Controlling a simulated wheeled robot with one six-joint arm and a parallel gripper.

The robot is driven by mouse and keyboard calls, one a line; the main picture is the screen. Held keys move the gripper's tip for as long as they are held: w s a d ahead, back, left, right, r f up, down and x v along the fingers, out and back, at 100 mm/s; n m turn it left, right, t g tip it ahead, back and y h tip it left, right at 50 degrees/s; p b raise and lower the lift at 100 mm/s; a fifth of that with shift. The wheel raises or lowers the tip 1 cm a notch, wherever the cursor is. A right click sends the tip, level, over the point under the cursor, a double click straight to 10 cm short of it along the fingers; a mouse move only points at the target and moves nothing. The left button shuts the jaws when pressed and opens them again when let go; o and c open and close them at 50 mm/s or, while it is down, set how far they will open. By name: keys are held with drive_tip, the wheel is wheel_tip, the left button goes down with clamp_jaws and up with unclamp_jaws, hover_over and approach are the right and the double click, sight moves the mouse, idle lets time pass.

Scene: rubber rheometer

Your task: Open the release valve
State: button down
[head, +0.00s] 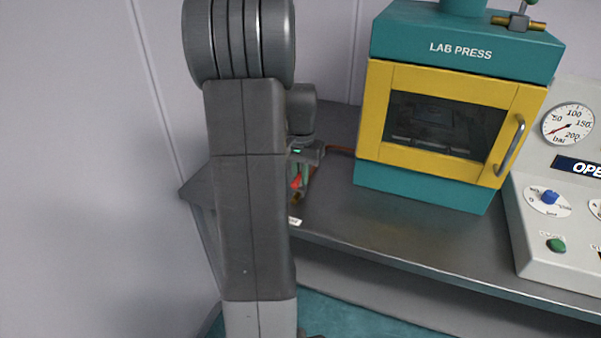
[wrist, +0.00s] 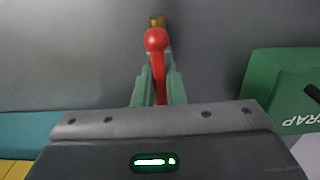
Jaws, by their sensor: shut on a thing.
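A red lever with a round knob (wrist: 156,40) stands between the two green fingers of my gripper (wrist: 158,88) in the wrist view. My gripper is shut on this red lever. A small brass part (wrist: 157,21) of the valve shows just beyond the knob. In the head view, my gripper (head: 303,170) is at the left end of the bench, partly behind my arm. The red lever (head: 296,182) and the brass valve body (head: 296,197) show low beside the fingers. My arm and fingers hide much of the valve, so I cannot tell the lever's exact angle.
The teal and yellow lab press (head: 440,120) stands right of my gripper on the grey bench (head: 400,225). A copper pipe (head: 340,150) runs between press and valve. A control console (head: 560,220) stands at right. A green scrap bin (wrist: 275,80) is close by in the wrist view.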

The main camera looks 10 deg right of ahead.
drive_tip(key=c, duration=1.5)
unclamp_jaws()
wheel_tip(320, 180, up, 14)
drive_tip(key=shift+f+p, duration=0.1)
drive_tip(key=shift+p, duration=0.35)
wheel_tip(320, 180, down, 14)
drive_tip(key=shift+r+b, duration=0.2)
drive_tip(key=shift+b, duration=0.3)
drive_tip(key=shift+f, duration=0.2)
drive_tip(key=shift+r+m, duration=0.1)
drive_tip(key=shift+m, duration=0.5)
